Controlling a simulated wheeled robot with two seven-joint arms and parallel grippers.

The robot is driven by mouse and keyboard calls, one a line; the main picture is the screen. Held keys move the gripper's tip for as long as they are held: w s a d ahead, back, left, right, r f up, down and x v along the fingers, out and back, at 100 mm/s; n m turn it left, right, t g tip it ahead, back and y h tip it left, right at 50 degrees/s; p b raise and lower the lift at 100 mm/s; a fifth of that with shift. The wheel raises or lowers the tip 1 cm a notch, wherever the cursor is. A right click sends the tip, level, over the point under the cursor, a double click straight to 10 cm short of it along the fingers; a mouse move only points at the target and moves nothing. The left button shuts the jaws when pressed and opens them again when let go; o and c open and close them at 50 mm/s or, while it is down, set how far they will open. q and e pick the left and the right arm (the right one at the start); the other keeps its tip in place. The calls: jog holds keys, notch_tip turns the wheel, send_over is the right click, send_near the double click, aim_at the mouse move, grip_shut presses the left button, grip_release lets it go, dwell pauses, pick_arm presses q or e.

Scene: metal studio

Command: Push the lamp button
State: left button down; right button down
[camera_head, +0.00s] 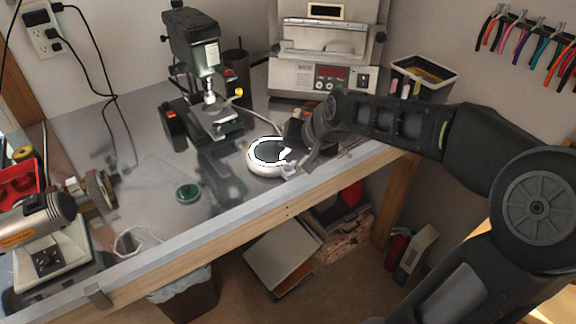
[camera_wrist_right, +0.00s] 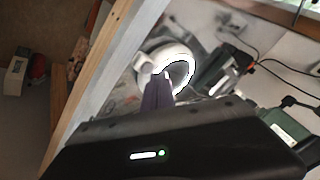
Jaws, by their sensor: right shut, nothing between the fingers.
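The lamp is a white round base with a dark, white-edged top (camera_head: 262,163), near the front edge of the metal bench in the head view. It also shows as a white ring (camera_wrist_right: 150,57) in the right wrist view. My right gripper (camera_head: 291,168) is shut and empty, with its fingertips at the right side of the lamp. In the wrist view its fingers (camera_wrist_right: 158,82) overlap the lamp's near rim. I cannot tell whether they touch it. The lamp button is not clearly seen; the fingers may hide it. My left gripper is not in view.
A drill press (camera_head: 200,70) stands behind the lamp, and a small kiln-like oven (camera_head: 325,60) stands at the back. A green round tin (camera_head: 188,192) lies left of the lamp. A grinder-like machine (camera_head: 45,235) stands at the left. The bench front edge (camera_head: 250,215) is close.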

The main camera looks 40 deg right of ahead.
aim_at(289, 168)
dwell(0.6)
jog(key=shift+f+b, duration=0.45)
jog(key=shift+f, duration=0.15)
dwell(0.3)
jog(key=shift+r+p, duration=0.3)
jog(key=shift+r, duration=0.35)
notch_tip(289, 168, up, 6)
jog(key=p, duration=0.4)
jog(key=shift+p, duration=0.3)
